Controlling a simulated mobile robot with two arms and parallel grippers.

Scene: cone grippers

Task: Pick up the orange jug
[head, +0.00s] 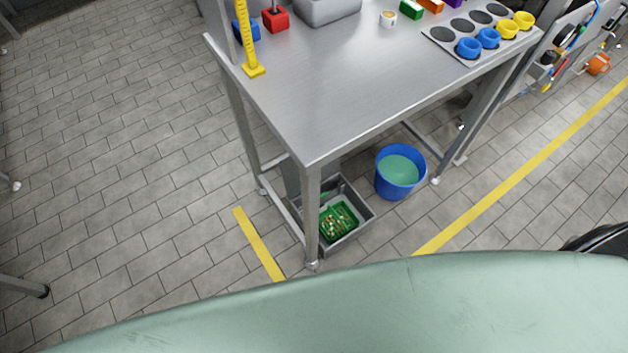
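A small orange object (598,64), which looks like the orange jug, is at the far right edge of the head view, beyond the steel table. It is small in the picture, so its exact shape and what it rests on are hard to tell. Neither of my grippers shows in this view.
Tiled floor lies open at left.

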